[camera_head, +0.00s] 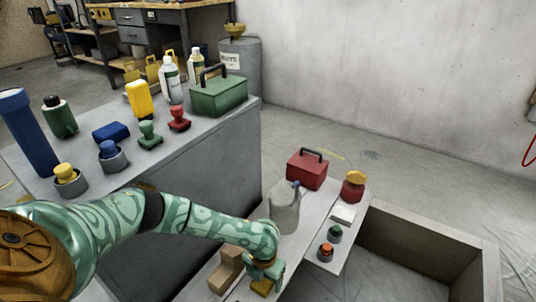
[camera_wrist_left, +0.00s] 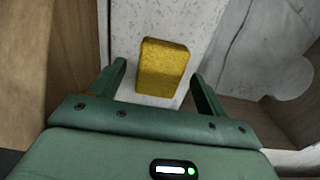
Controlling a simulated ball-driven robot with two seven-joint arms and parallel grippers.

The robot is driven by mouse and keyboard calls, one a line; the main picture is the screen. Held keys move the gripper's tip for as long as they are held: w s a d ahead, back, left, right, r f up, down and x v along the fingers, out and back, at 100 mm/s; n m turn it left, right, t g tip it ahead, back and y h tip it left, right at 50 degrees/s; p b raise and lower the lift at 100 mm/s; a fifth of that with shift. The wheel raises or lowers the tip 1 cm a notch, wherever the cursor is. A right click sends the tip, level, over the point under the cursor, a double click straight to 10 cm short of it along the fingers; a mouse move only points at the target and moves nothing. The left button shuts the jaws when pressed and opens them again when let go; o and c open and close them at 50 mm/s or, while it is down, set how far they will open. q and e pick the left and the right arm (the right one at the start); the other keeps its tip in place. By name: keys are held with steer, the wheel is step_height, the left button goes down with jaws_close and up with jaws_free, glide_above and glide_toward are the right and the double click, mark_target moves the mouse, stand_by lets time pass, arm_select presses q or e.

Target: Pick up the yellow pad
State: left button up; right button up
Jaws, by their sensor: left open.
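The yellow pad (camera_wrist_left: 163,67) is a small block lying on a pale board; in the head view a yellow part of it (camera_head: 262,288) shows just below my left gripper (camera_head: 266,270). In the left wrist view my left gripper (camera_wrist_left: 158,72) is open, with one green finger on each side of the pad and visible gaps to it. The gripper looks empty. In the head view the gripper hides part of the pad. My right gripper is not in view.
A wooden stepped block (camera_head: 227,268) stands left of the gripper, and a whitish jug (camera_head: 285,208) just behind it. A red toolbox (camera_head: 307,170) stands farther back. A low-walled bin (camera_head: 420,245) is to the right. The grey bench (camera_head: 215,150) holds several items.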

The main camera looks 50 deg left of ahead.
mark_target(264, 280)
arm_select(q)
steer(key=shift+s+f, duration=0.1)
steer(key=shift+f, duration=0.6)
steer(key=c, duration=1)
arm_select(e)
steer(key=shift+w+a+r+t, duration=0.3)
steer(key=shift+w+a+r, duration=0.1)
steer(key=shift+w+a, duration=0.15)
arm_select(q)
steer(key=shift+r, duration=0.1)
steer(key=shift+c, duration=0.2)
steer(key=shift+r, duration=0.3)
step_height(264, 280, up, 9)
steer(key=p, duration=0.6)
steer(key=shift+r, duration=0.15)
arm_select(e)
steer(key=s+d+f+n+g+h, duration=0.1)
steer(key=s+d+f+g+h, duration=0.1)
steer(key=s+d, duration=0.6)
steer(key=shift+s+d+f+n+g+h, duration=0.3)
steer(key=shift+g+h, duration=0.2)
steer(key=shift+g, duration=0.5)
